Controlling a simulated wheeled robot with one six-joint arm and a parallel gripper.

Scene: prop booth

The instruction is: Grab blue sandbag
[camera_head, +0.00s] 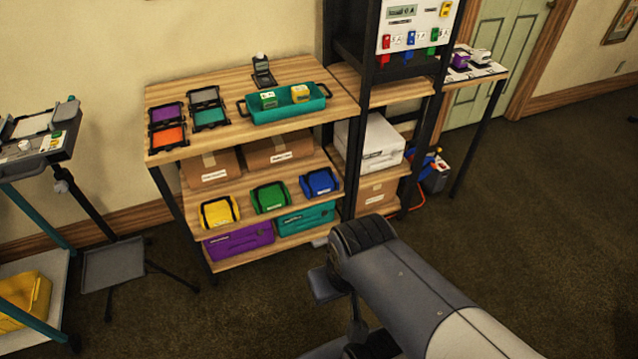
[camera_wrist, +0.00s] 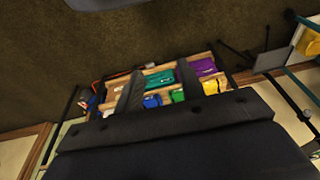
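The blue sandbag (camera_head: 320,182) sits at the right end of a row on the shelf unit's middle shelf (camera_head: 240,198). A green bag (camera_head: 270,197) and a yellow bag (camera_head: 219,211) stand to its left. In the wrist view the blue sandbag (camera_wrist: 152,101) shows far off, between the dark fingers of my gripper (camera_wrist: 160,78). The fingers are spread apart with nothing held between them. My arm reaches in front of the shelf unit in the head view, and the fingers are not clearly seen there.
A purple case (camera_head: 238,241) and a teal case (camera_head: 305,219) lie on the bottom shelf. A teal tray (camera_head: 288,108) is on top. A dark post borders the unit's right side. Carpet in front is open.

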